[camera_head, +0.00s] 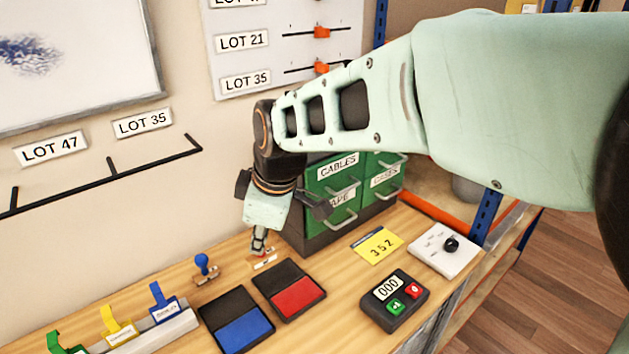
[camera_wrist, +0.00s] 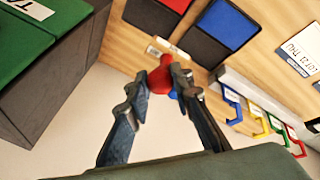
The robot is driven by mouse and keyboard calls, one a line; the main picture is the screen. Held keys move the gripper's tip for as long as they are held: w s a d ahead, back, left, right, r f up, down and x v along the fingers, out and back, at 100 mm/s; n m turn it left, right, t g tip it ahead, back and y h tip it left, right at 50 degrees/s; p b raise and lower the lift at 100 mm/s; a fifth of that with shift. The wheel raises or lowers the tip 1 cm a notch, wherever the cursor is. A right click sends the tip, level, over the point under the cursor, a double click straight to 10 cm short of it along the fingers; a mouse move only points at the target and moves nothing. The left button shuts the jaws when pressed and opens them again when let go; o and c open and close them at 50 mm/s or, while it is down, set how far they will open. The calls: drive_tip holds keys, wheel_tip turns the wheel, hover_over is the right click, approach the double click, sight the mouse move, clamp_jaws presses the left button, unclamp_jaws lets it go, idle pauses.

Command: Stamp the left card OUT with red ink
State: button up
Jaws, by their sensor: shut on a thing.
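My gripper (camera_head: 259,243) points down at the back of the bench and is shut on the red stamp (camera_wrist: 160,76). In the wrist view its round red handle sits between the fingertips (camera_wrist: 158,92). The stamp's pale labelled base (camera_head: 265,263) shows below the fingers, at or close to the bench top. The open red ink pad (camera_head: 298,297) lies just in front. In the wrist view a white card printed with a lot number and day (camera_wrist: 303,50) lies at the right edge; whether it is the left card I cannot tell.
A blue stamp (camera_head: 203,267) and blue ink pad (camera_head: 243,334) are to the left. Green drawers (camera_head: 333,190) stand close behind right.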

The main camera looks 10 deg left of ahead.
drive_tip(key=shift+s+a+r, duration=0.3)
drive_tip(key=shift+a+r, duration=0.05)
drive_tip(key=shift+r, duration=0.3)
drive_tip(key=shift+c, duration=1.1)
drive_tip(key=o, duration=0.3)
drive_tip(key=shift+c, duration=0.9)
drive_tip(key=shift+w+d+f+b, duration=0.3)
drive_tip(key=shift+d+f, duration=0.9)
drive_tip(key=shift+f, duration=0.65)
drive_tip(key=shift+w+d+f+b, duration=0.15)
drive_tip(key=shift+d+f+b, duration=0.1)
drive_tip(key=shift+d+f, duration=1.35)
drive_tip(key=shift+w+d+f+b, duration=0.3)
drive_tip(key=shift+d+f, duration=0.55)
drive_tip(key=shift+f, duration=1.3)
drive_tip(key=shift+r, duration=0.1)
drive_tip(key=shift+f+b, duration=0.55)
drive_tip(key=shift+b, duration=0.05)
